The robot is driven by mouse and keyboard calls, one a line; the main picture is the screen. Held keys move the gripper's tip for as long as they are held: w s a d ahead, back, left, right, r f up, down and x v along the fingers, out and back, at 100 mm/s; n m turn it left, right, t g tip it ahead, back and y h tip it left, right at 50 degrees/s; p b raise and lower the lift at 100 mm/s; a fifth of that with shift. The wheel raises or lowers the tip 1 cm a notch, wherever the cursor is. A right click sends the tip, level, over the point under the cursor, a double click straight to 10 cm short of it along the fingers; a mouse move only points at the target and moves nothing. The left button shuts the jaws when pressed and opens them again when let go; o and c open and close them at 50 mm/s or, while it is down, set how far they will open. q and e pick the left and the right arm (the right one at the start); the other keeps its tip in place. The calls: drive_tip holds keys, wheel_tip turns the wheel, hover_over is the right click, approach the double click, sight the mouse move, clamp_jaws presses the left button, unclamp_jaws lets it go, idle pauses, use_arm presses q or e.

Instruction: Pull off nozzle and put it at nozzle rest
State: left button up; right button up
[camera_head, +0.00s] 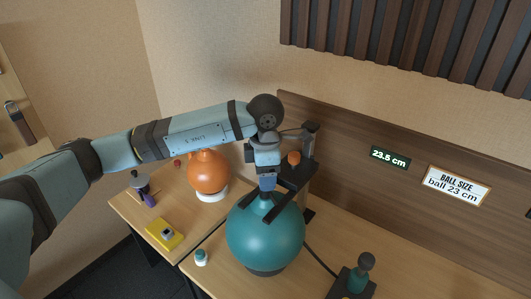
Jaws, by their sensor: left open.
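A large teal ball (265,238) rests on a dark base on the wooden table. My left gripper (268,215) points down at the top of the ball with its two black fingers spread apart. The nozzle cannot be made out; the gripper covers the top of the ball. A dark stand (307,165) with an orange piece (293,157) rises just behind the gripper. I cannot tell which part is the nozzle rest. My right gripper is out of view.
An orange ball (207,172) sits on a white ring at left. A dark pump-like item (141,187), yellow block (164,234) and small white-teal jar (201,257) stand nearby. A teal-and-dark device (358,276) is front right. The display (390,157) reads 23.5 cm; the sign (456,186) says ball 23 cm.

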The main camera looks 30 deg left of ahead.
use_arm(q)
drive_tip(key=shift+f, duration=1.9)
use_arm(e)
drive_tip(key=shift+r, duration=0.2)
use_arm(q)
clamp_jaws()
drive_tip(key=shift+r, duration=0.65)
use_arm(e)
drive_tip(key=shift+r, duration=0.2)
